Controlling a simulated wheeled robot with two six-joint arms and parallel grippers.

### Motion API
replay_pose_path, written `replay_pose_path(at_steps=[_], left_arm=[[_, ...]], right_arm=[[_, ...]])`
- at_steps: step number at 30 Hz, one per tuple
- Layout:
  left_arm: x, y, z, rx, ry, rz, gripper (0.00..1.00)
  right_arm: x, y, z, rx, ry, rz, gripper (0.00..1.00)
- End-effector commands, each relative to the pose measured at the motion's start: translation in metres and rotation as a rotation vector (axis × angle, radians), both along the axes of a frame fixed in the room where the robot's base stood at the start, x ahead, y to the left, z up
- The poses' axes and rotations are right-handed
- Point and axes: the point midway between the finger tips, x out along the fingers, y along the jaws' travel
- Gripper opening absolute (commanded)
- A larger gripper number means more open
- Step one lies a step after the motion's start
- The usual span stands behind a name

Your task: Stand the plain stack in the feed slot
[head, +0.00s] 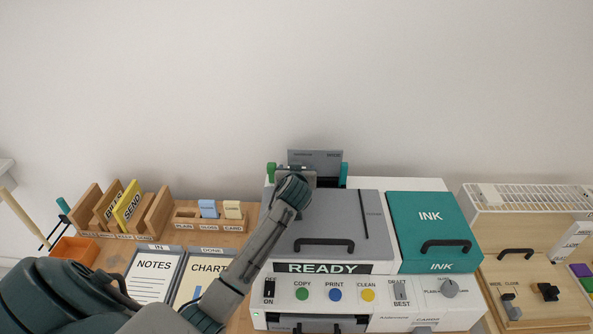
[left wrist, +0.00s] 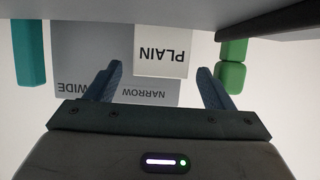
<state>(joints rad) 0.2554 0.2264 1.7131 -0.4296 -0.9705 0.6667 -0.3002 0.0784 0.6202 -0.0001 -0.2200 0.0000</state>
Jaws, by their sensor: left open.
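The plain stack (left wrist: 163,65) is a white block lettered PLAIN, upside down in the left wrist view. It stands against the grey back plate (left wrist: 75,55) of the feed slot, marked WIDE and NARROW, between a teal guide (left wrist: 28,50) and a green guide (left wrist: 231,75). Its lower end is hidden behind the printer's edge. My left gripper (left wrist: 160,60) is open, with one finger on each side of the stack and gaps showing. In the head view my left gripper (head: 294,174) is over the feed slot (head: 326,160) and hides the stack. My right gripper is not in view.
The small wooden rack (head: 180,220) holds a blue stack (head: 208,208) and a cream stack (head: 232,209); its PLAIN place is empty. The printer lid (head: 340,215) lies in front of the slot, with the teal INK cover (head: 428,213) to the right. The wall behind is bare.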

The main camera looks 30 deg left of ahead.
Motion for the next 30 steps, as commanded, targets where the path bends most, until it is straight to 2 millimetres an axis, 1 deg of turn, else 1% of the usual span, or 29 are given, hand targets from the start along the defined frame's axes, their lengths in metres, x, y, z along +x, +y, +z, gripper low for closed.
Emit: replay_pose_path(at_steps=[5,15,18,23,30], left_arm=[[-0.006,-0.004,0.001,0.0,0.0,-0.001,0.75],[-0.044,-0.028,0.019,-0.002,-0.002,-0.001,0.75],[-0.053,-0.033,0.024,-0.001,-0.001,-0.001,0.75],[-0.059,-0.036,0.028,0.0,0.0,0.0,0.75],[-0.059,-0.036,0.028,0.0,0.0,0.0,0.75]], right_arm=[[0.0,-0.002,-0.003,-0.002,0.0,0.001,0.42],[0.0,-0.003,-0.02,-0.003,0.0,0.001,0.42],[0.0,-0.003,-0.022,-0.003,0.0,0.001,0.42],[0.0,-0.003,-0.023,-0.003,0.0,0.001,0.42],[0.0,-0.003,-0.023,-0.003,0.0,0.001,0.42]])
